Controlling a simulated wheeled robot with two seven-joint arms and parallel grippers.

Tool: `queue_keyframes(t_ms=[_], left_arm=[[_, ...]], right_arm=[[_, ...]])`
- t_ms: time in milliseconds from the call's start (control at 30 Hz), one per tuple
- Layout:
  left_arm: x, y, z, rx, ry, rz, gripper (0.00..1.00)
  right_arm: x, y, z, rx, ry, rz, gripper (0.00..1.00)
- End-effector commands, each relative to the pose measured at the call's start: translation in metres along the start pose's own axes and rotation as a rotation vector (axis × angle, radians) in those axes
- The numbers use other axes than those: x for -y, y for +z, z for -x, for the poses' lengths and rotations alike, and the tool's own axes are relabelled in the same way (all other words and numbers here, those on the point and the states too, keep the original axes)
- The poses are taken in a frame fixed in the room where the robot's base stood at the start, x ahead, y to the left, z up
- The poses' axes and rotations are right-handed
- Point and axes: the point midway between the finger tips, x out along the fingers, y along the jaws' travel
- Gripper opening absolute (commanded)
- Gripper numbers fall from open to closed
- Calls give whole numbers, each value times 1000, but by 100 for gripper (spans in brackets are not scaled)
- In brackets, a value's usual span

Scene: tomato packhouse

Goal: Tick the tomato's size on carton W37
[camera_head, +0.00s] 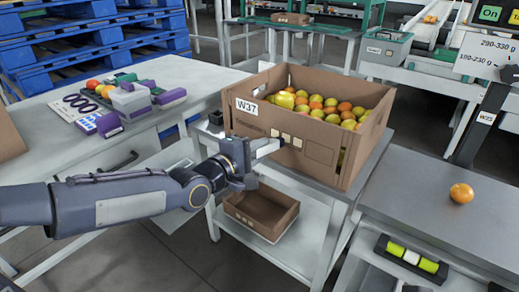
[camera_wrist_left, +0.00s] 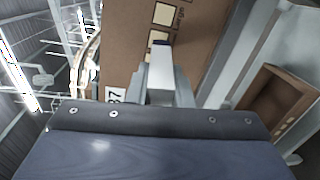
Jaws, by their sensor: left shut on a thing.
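In the left wrist view the carton face (camera_wrist_left: 205,28) and two pale boxes (camera_wrist_left: 165,14) show. My left gripper (camera_head: 268,147) is at the carton's front, by the boxes. It is shut on a pale grey thing with a dark purple tip (camera_wrist_left: 162,62), perhaps a marker; whether the tip touches the card is unclear. An orange tomato (camera_head: 461,194) lies on the right table. My right gripper is out of view.
The left table (camera_head: 195,79) holds purple and grey blocks (camera_head: 130,100), several tomatoes and a number card (camera_head: 76,108). An open brown carton (camera_head: 262,212) sits on the shelf below W37. A weight-range sign (camera_head: 487,55) and a W37 tag (camera_head: 486,118) stand at right.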

Motion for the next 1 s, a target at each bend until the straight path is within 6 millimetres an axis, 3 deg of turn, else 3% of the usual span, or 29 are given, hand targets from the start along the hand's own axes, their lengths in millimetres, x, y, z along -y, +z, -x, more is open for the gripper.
queue_keyframes(t_ms=[1000], left_arm=[[-1, -1, -7, -1, 1, 1, 0]], right_arm=[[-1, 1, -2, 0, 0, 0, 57]])
